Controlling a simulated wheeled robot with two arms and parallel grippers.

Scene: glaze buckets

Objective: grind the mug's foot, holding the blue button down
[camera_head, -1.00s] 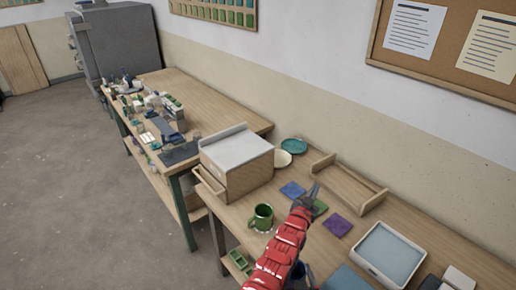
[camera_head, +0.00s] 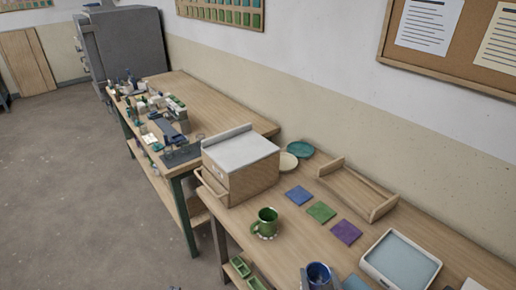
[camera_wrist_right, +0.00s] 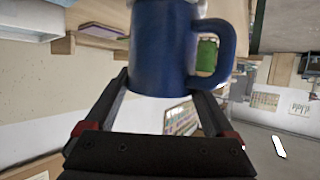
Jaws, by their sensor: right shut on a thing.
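The blue mug (camera_head: 318,273) shows at the bottom edge of the head view, its open mouth facing up. It also fills the top middle of the right wrist view (camera_wrist_right: 163,45), its handle to the right and some whitish stuff at its end by the top edge. My right gripper (camera_wrist_right: 160,85) is shut on it, one finger on each side. In the head view only bits of that gripper (camera_head: 305,281) show beside the mug. My left gripper is out of view. I cannot make out a grinder or a blue button.
A green mug (camera_head: 267,221) with whitish bumps around its foot stands on the near table. Blue (camera_head: 299,195), green (camera_head: 321,212) and purple (camera_head: 346,232) tiles lie beside it. A grey-topped wooden box (camera_head: 240,165), a wooden tray (camera_head: 385,207) and a white-rimmed tray (camera_head: 432,262) stand nearby.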

